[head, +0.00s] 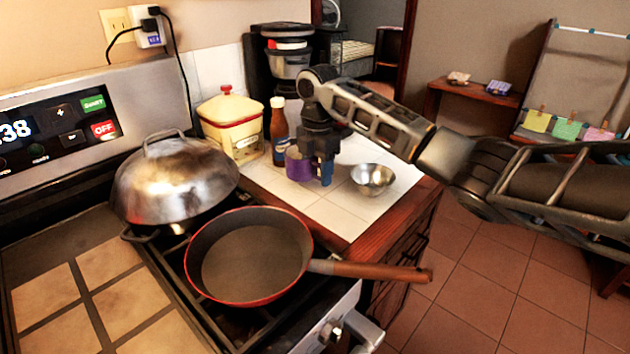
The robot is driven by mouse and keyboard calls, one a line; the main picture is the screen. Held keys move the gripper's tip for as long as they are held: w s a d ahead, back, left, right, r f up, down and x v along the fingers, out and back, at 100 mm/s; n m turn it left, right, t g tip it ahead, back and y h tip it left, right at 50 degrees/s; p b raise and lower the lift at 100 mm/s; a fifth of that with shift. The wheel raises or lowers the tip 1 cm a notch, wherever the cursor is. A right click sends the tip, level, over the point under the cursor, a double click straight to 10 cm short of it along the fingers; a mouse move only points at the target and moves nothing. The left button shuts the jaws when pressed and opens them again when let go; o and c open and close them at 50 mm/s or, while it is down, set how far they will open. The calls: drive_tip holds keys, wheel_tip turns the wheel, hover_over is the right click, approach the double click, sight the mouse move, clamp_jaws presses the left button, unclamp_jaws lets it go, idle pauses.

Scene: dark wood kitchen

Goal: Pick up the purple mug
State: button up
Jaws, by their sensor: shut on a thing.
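The purple mug (297,166) stands upright, or nearly so, at the white tiled counter, just right of the brown bottle. My gripper (312,168) reaches down onto it from above and is shut on it at its right side. The gripper body and fingers hide the mug's right part. I cannot tell whether the mug's base touches the counter.
A metal bowl (373,179) sits close to the right of my gripper. A brown bottle (279,131) and a yellow canister (232,126) stand to the left. A red pan (250,257) and a domed wok (174,180) are on the stove. The counter's front (345,212) is clear.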

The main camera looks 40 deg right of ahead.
drive_tip(key=s+d+r+b, duration=0.1)
drive_tip(key=s+d+r, duration=0.5)
drive_tip(key=s+d, duration=0.1)
drive_tip(key=shift+d+r, duration=0.2)
drive_tip(key=shift+d, duration=0.5)
drive_tip(key=shift+s, duration=0.1)
